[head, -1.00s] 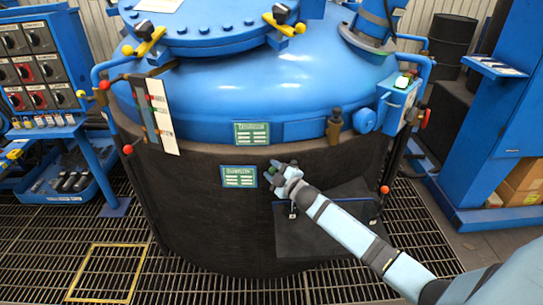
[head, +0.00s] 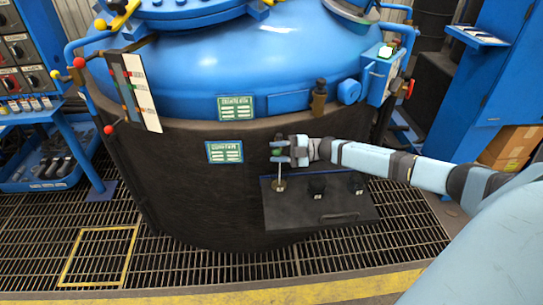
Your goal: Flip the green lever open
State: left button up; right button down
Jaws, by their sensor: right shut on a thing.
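The green lever (head: 280,184) stands upright at the left end of a dark panel (head: 340,210) on the front of the blue furnace. Its thin pale stem rises from a round base, and the green top lies between my fingers. My right gripper (head: 279,151) comes in from the right and is shut on the lever's green top, which the fingers partly hide. My left gripper is not in view.
Two dark round knobs (head: 317,185) sit on the panel to the right of the lever, and a handle shows below them. Green label plates (head: 224,152) are on the furnace wall at left. A blue switch box (head: 384,72) hangs at upper right.

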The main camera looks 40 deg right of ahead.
jog(key=shift+s+d+f+n+g+y+b, duration=0.1)
jog(key=shift+s+d+n+g+y+b, duration=0.15)
jog(key=shift+n+g+y+b, duration=0.25)
jog(key=shift+s+d+f+n+g+y+b, duration=0.1)
jog(key=shift+d+n+g+y+b, duration=0.25)
jog(key=shift+g, duration=0.35)
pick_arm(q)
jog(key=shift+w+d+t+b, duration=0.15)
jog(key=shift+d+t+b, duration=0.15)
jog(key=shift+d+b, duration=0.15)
pick_arm(e)
jog(key=shift+s+r+n+g, duration=0.15)
jog(key=shift+n+g, duration=0.2)
jog(key=shift+g, duration=0.25)
jog(key=shift+d, duration=0.1)
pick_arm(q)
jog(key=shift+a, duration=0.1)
pick_arm(e)
jog(key=c, duration=0.7)
grip_release()
jog(key=shift+c, duration=0.2)
jog(key=shift+d, duration=0.1)
jog(key=v, duration=1.3)
jog(key=shift+d, duration=0.35)
